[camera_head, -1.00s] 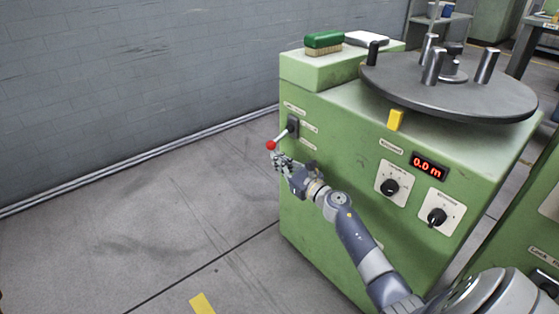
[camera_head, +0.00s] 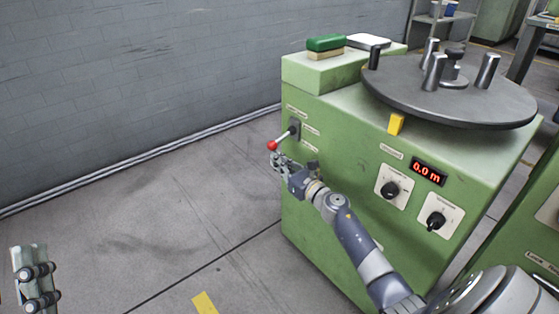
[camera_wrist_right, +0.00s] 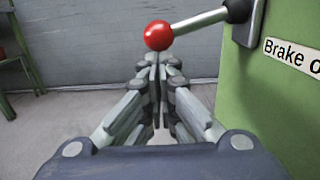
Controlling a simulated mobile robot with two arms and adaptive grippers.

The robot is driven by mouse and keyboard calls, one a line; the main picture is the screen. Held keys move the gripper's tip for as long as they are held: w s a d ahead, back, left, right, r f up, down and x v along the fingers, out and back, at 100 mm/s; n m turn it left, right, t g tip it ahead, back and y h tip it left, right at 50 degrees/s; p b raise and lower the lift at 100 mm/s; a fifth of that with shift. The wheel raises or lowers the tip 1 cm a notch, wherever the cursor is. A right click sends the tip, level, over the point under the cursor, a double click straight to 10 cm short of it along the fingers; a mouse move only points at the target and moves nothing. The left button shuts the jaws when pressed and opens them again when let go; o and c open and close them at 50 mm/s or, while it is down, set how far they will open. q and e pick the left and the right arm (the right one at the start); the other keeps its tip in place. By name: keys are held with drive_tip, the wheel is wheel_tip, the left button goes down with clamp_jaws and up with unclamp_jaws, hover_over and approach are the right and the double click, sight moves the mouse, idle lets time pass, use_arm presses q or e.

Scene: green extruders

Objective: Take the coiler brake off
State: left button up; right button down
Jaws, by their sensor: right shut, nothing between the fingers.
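The brake lever is a metal rod with a red ball knob (camera_head: 272,145) on the left part of the green coiler cabinet's front (camera_head: 340,150). Its rod slopes down to the left from a dark mount (camera_head: 294,128). In the right wrist view the red knob (camera_wrist_right: 158,35) shows just beyond and above the fingertips, beside a label reading "Brake o…", cut off by the frame. My right gripper (camera_head: 277,158) is shut and empty, just below the knob; whether it touches is hard to tell.
A dark round turntable (camera_head: 450,90) with upright pegs tops the cabinet. A green brush (camera_head: 325,44) and a white pad (camera_head: 368,41) lie on its raised ledge. A red display (camera_head: 429,171) reads 0.0 m above two knobs. The floor to the left is clear.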

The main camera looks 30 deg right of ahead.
sight(273, 147)
use_arm(q)
drive_tip(key=w+a+f+g+y+p, duration=0.1)
drive_tip(key=w+f+g+y+p, duration=0.1)
drive_tip(key=f+g, duration=0.55)
drive_tip(key=w+a+f+g+y+p, duration=0.15)
drive_tip(key=f+g, duration=0.25)
drive_tip(key=f, duration=0.6)
use_arm(e)
drive_tip(key=r+m+p, duration=0.1)
drive_tip(key=r+m, duration=0.1)
drive_tip(key=a+r+m+p, duration=0.1)
drive_tip(key=r+m+p, duration=0.1)
drive_tip(key=a+r+m+p, duration=0.1)
drive_tip(key=r+m, duration=0.1)
drive_tip(key=m, duration=0.1)
drive_tip(key=shift+s, duration=0.1)
drive_tip(key=shift+r+m+p, duration=0.1)
drive_tip(key=shift+m+p, duration=0.2)
drive_tip(key=shift+p, duration=0.1)
use_arm(q)
drive_tip(key=s+a+f+g+y, duration=0.1)
drive_tip(key=s+a+f+g, duration=0.1)
drive_tip(key=s+f+g, duration=0.3)
drive_tip(key=s+a+f+n+g+y, duration=0.1)
drive_tip(key=s+f+g, duration=0.4)
drive_tip(key=s, duration=0.6)
wheel_tip(273, 147, down, 2)
drive_tip(key=shift+s+a+f+y, duration=0.25)
drive_tip(key=shift+a+y, duration=0.3)
drive_tip(key=shift+a, duration=0.5)
